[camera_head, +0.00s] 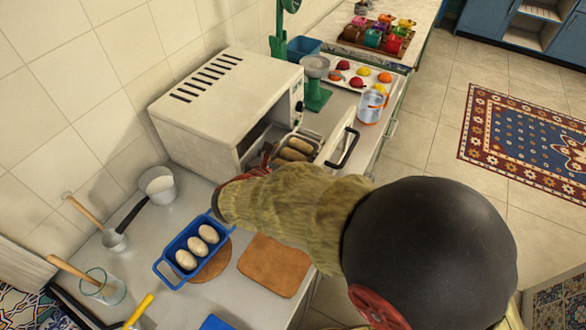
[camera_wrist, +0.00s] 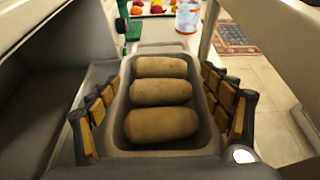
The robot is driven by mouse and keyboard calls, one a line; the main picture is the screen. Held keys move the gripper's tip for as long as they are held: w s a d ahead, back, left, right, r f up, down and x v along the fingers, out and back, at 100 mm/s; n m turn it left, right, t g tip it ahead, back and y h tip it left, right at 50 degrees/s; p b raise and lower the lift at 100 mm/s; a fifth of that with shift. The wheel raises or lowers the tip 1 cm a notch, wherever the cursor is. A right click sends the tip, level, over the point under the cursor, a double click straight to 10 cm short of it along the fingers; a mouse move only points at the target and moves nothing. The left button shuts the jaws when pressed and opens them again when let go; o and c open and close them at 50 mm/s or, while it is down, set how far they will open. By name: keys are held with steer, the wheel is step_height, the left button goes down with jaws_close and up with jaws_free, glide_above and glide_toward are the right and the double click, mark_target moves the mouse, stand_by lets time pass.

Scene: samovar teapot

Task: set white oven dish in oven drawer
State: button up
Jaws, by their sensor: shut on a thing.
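The oven dish (camera_wrist: 119,128), greyish white in shade, holds three brown loaf-like pieces (camera_wrist: 160,92). It also shows in the head view (camera_head: 313,141), level, between the oven (camera_head: 225,85) opening and the pulled-out drawer front with a black handle (camera_head: 349,148). My gripper (camera_wrist: 165,108) is shut on the dish, with padded fingers against its two long sides. In the wrist view the pale drawer front (camera_wrist: 285,45) is on the right and the dark oven opening on the left. The dish's underside is hidden, so I cannot tell whether it touches the drawer floor.
A blue dish (camera_head: 163,268) with three pale pieces stands on the counter near a brown board (camera_head: 274,265). My arm covers part of the counter's front.

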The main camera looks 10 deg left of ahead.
steer(key=shift+f+b, duration=1.05)
steer(key=shift+f, duration=1.45)
steer(key=shift+f, duration=0.1)
steer(key=shift+f, duration=0.1)
steer(key=o, duration=1.5)
steer(key=shift+c, duration=0.2)
steer(key=shift+r, duration=0.25)
steer(key=p+v, duration=0.4)
steer(key=v, duration=0.8)
steer(key=shift+f, duration=0.1)
